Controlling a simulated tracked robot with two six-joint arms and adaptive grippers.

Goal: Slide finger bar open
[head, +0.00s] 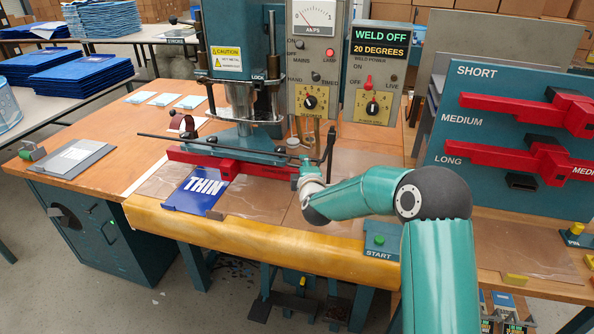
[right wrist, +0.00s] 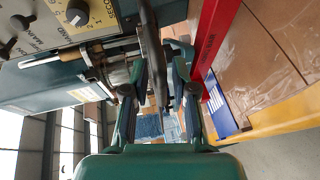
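The finger bar (head: 210,145) is a thin dark rod running across the front of the teal welding press, above the red bar (head: 232,166). A dark upright handle (head: 330,152) stands at its right end. My right gripper (head: 309,168) is at this right end, partly hidden by its own wrist. In the right wrist view, the two fingers of the right gripper (right wrist: 155,75) are apart, with a dark bar piece (right wrist: 151,45) between them. Gaps show beside it, and I cannot tell whether either finger touches it. My left gripper is not in view.
A blue THIN sheet (head: 196,190) lies on the table in front of the press. The control boxes (head: 375,105) hang above my right gripper. A green START button (head: 379,240) is at the front edge. A teal rack (head: 500,130) with red bars stands right.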

